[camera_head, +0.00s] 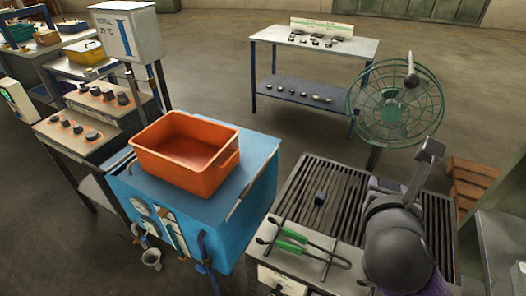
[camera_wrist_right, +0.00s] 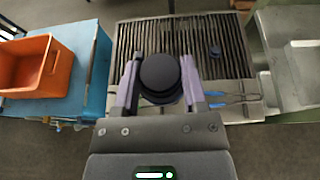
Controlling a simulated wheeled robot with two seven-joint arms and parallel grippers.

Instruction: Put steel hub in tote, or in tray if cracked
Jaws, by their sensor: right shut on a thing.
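My right gripper (camera_wrist_right: 160,66) is shut on a dark, round steel hub (camera_wrist_right: 161,78), with one purple finger on each side of it. In the wrist view the hub is in front of the slatted grate (camera_wrist_right: 195,35). No crack can be made out on the side that shows. In the head view my right wrist hides most of the gripper and the hub. An orange tote (camera_head: 187,153) stands open and empty on a blue cabinet left of the grate; it also shows in the right wrist view (camera_wrist_right: 48,70). My left gripper is out of view.
A small dark part (camera_head: 320,198) lies on the grate. Green-handled tongs (camera_head: 300,243) lie along its front edge. A green fan (camera_head: 395,105) stands behind the grate. A grey metal surface (camera_wrist_right: 300,60) lies to the right. A table (camera_head: 345,45) with small parts stands at the back.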

